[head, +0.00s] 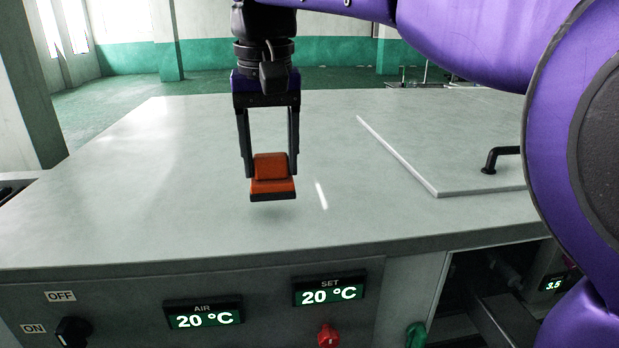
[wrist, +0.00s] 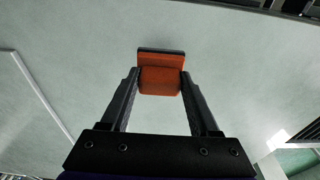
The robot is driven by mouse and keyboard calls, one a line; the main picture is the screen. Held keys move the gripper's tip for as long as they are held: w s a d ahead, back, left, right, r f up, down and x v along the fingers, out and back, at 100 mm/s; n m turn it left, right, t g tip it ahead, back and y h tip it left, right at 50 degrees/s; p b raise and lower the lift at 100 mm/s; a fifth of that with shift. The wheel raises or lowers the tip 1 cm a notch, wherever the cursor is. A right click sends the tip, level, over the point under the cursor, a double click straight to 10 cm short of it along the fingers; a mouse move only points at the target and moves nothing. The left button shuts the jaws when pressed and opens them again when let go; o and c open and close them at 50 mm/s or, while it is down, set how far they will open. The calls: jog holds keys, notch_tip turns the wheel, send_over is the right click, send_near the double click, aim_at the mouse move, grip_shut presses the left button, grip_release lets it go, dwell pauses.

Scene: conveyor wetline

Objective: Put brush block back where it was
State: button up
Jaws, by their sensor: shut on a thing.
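The brush block (head: 272,187) is orange with a narrower upper part and a dark strip along its bottom. My gripper (head: 270,160) points down and is shut on its upper part, one finger on each side. A soft shadow lies below the block, which appears held a little above the pale worktop (head: 150,190). In the wrist view the block (wrist: 161,78) sits between the fingertips of my gripper (wrist: 160,84), with its wider dark-edged side away from the palm.
A raised flat lid (head: 450,150) with a black handle (head: 498,158) lies to the right. The front panel has displays (head: 203,316) and knobs (head: 328,336). The worktop's left side is clear.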

aim_at(272, 179)
jog(key=shift+f+b, duration=0.4)
jog(key=shift+f, duration=1.6)
jog(key=shift+f, duration=0.15)
jog(key=o, duration=1.2)
notch_tip(272, 179, up, 12)
jog(key=s+p, duration=0.1)
jog(key=shift+s+d, duration=0.15)
